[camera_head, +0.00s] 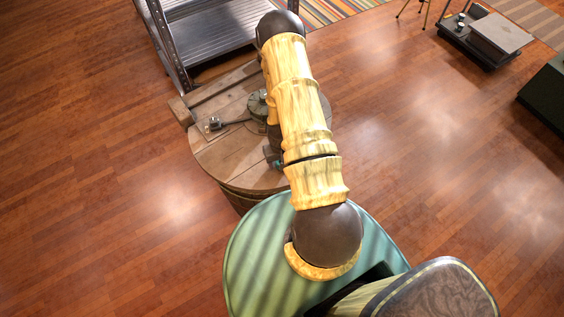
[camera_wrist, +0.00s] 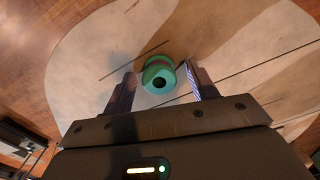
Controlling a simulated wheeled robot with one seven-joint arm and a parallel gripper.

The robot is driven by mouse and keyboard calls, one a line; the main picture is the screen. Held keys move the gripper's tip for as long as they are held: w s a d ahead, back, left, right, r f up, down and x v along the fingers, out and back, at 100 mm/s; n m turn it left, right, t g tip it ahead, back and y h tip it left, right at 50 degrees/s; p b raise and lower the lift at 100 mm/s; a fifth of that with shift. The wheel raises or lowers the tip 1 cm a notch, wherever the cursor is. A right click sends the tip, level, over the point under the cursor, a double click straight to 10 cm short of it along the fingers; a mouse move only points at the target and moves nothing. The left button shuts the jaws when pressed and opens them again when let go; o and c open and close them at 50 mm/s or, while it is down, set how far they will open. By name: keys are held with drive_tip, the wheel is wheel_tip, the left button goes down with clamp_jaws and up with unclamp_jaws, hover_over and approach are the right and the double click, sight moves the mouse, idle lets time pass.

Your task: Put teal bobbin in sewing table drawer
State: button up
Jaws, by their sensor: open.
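The teal bobbin (camera_wrist: 158,75) stands on the light wooden tabletop (camera_wrist: 90,50) in the wrist view, with a dark hole in its near end. My gripper (camera_wrist: 160,74) is open, with one finger on each side of the bobbin and nothing held. A gap shows between the bobbin and the left finger; the right finger is closer, and I cannot tell whether it touches. In the head view my arm covers much of the round wooden table (camera_head: 230,160), and a small teal spot (camera_head: 277,164) shows beside the arm. I cannot make out the sewing table drawer.
A metal tool (camera_head: 215,124) and a dark green round object (camera_head: 257,105) are on the wooden table. A metal shelf (camera_head: 205,40) stands behind it. A low grey-topped unit (camera_head: 487,38) and a dark green box (camera_head: 548,95) are at the right. Open wooden floor (camera_head: 430,150) lies between.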

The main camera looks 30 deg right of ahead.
drive_tip(key=c, duration=1.1)
drive_tip(key=shift+c, duration=0.2)
wheel_tip(320, 180, up, 10)
drive_tip(key=b, duration=0.1)
drive_tip(key=shift+b, duration=0.35)
